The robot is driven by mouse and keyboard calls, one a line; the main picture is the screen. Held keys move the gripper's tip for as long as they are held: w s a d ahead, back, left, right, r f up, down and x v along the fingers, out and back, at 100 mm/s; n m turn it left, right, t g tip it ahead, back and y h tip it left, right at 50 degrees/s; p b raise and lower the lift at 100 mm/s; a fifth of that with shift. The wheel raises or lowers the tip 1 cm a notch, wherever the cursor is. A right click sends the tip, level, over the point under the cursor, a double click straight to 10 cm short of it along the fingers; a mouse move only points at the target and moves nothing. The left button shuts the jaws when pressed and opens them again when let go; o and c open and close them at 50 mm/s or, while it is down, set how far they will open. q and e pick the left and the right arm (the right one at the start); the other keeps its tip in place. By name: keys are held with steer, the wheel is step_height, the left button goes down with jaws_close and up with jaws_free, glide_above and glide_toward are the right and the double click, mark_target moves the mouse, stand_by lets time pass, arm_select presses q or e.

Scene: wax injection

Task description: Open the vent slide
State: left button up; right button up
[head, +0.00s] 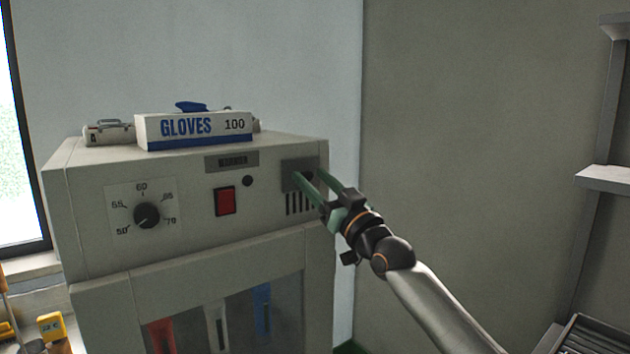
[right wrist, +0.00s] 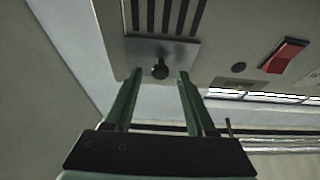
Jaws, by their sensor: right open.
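The vent slide is a grey plate (head: 291,174) at the upper right of the machine's front, above dark vertical vent slots (head: 300,203). In the right wrist view the plate (right wrist: 188,47) carries a small dark knob (right wrist: 160,71), with dark slots (right wrist: 163,15) on the far side of it. My right gripper (head: 312,176) is at the plate, and its fingers hide part of it in the head view. In the right wrist view the green fingers of my right gripper (right wrist: 160,77) are open, one on each side of the knob, with gaps between. My left gripper is not in view.
The machine front also has a red switch (head: 225,201), a dial (head: 147,215) and a small black button (head: 247,181). A window is at the left, and a shelf (head: 604,178) at the right.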

steer(key=shift+s+d+f, duration=0.25)
steer(key=shift+s+f, duration=0.1)
steer(key=b+v, duration=0.2)
steer(key=v, duration=0.9)
steer(key=shift+s+d, duration=0.15)
steer(key=shift+s, duration=0.05)
steer(key=s+d+f+m+g+h+p, duration=0.2)
steer(key=s+f+h, duration=0.15)
steer(key=f, duration=1.25)
steer(key=s+d+f+m+g+h+p, duration=0.1)
steer(key=s+d+f+m+h, duration=0.2)
steer(key=f, duration=1.2)
steer(key=s+d+f+g+h+p, duration=0.1)
steer(key=s+d+f+g+h, duration=0.1)
steer(key=s+f, duration=0.8)
steer(key=s+d+f+g+h+p, duration=0.1)
steer(key=s+d+f+g+h, duration=0.1)
steer(key=s+f, duration=0.8)
steer(key=s+g, duration=0.1)
steer(key=s, duration=0.4)
steer(key=shift+s+d+g, duration=0.35)
steer(key=shift+s+g, duration=0.05)
